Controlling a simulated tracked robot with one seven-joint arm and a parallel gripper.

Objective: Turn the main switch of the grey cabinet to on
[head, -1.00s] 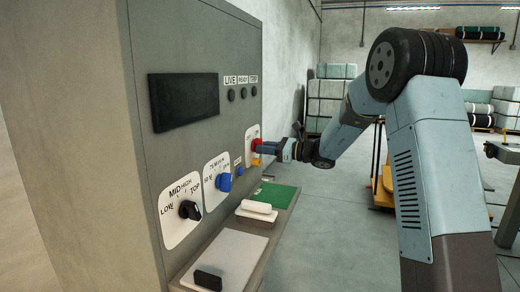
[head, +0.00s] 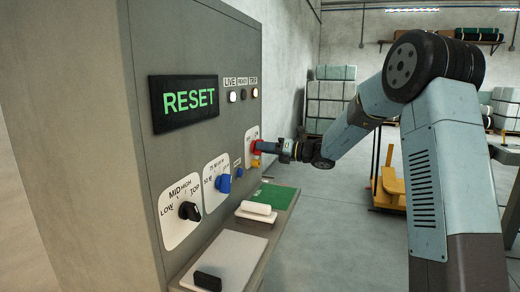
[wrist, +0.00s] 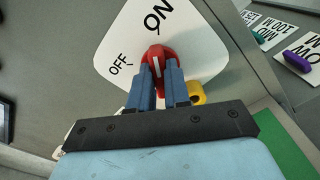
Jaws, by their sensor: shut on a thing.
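The grey cabinet (head: 215,50) stands at the left in the head view, with a dark screen (head: 183,101) that reads RESET in green. Its main switch is a red knob (wrist: 157,53) on a white plate (wrist: 112,48) marked OFF and ON, seen in the wrist view. The knob's white line points up toward the ON mark. My gripper (wrist: 160,78) is shut on the red knob, a blue finger on each side. The fingers hide the knob's lower part. In the head view the knob (head: 256,146) is partly covered by my gripper (head: 264,147).
LIVE (head: 231,96) and TRIP (head: 254,93) lamps are lit; READY is dark. A yellow part (wrist: 197,93) sits just beside the knob. Blue (head: 223,183) and black (head: 189,210) selectors and a shelf (head: 230,255) with a white object (head: 256,208) are nearer.

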